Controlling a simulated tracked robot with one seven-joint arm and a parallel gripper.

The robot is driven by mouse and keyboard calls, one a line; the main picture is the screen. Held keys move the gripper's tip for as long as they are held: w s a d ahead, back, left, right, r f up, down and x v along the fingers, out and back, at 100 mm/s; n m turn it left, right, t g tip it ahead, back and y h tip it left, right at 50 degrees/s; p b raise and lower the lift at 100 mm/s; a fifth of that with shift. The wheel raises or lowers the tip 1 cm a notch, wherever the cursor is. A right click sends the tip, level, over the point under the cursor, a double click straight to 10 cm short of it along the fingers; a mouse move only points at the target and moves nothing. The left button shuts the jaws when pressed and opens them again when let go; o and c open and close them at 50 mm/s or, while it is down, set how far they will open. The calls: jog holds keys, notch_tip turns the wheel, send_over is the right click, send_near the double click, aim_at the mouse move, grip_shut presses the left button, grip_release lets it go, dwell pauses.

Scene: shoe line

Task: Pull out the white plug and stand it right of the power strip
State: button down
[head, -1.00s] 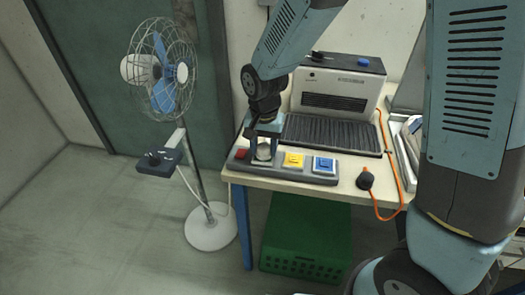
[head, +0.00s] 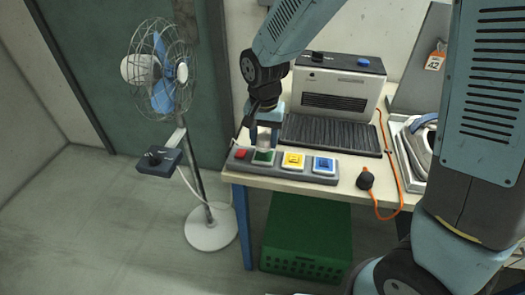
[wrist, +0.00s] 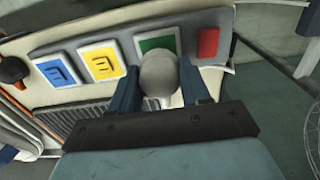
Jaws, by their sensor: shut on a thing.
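My gripper (head: 264,138) is shut on the white plug (wrist: 158,72), which shows between the two blue fingers in the wrist view. The plug (head: 265,143) is held upright just above the grey power strip (head: 260,169), over its left part. The green socket (head: 263,158) below the plug is now exposed, and a small gap seems to show. The yellow socket (head: 293,161) and blue socket (head: 324,165) lie further right on the strip. The red switch (head: 241,154) is at its left end.
A black round plug (head: 365,179) with an orange cord stands right of the strip, with a narrow bare stretch of table between. A black-and-white machine (head: 335,97) stands behind. An iron (head: 421,140) is at right. A fan (head: 160,70) stands at left.

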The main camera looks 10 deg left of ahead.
jog(key=shift+r, duration=1.35)
jog(key=shift+f, duration=0.1)
